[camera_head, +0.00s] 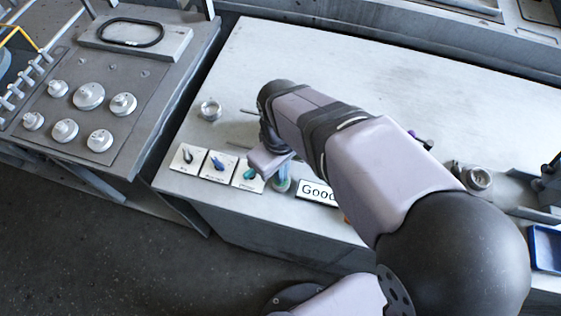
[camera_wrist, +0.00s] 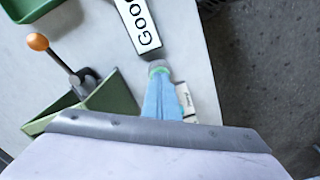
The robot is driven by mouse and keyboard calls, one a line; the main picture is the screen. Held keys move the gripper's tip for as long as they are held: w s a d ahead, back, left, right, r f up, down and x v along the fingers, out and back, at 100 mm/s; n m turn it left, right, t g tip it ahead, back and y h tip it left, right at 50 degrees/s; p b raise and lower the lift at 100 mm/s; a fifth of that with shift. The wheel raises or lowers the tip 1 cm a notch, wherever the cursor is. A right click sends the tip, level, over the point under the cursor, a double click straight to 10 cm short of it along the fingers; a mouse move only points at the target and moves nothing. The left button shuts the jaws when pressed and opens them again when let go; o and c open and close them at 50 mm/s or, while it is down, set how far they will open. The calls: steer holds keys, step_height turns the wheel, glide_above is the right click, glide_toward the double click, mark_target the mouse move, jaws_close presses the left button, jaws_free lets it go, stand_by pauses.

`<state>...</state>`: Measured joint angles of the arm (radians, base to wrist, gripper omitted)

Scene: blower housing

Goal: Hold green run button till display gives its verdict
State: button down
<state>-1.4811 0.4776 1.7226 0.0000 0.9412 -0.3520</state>
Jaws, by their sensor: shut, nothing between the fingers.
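The display (camera_head: 317,193) is a white panel with a black frame, and dark letters on it read "Goo" plus a partly hidden last letter. It also shows in the wrist view (camera_wrist: 139,24), reading "GOO" at the frame edge. My gripper (camera_wrist: 160,75) is shut, and its light blue fingers point at a small grey-and-green round piece (camera_wrist: 158,68), which looks like the run button. The fingertips appear to be at or on it; whether they press it I cannot tell. In the head view my gripper (camera_head: 281,182) is beside the display, partly behind my wrist.
Three white cards with a black (camera_head: 188,158), a blue (camera_head: 217,163) and a teal piece (camera_head: 248,175) lie left of my gripper. A green holder (camera_wrist: 95,105) with an orange-knobbed lever (camera_wrist: 38,42) stands near. A metal cup (camera_head: 210,109) stands at the back left. The bench middle is clear.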

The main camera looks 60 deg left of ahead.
steer(key=shift+r, duration=0.1)
step_height(320, 180, up, 6)
steer(key=p, duration=0.6)
stand_by(0.6)
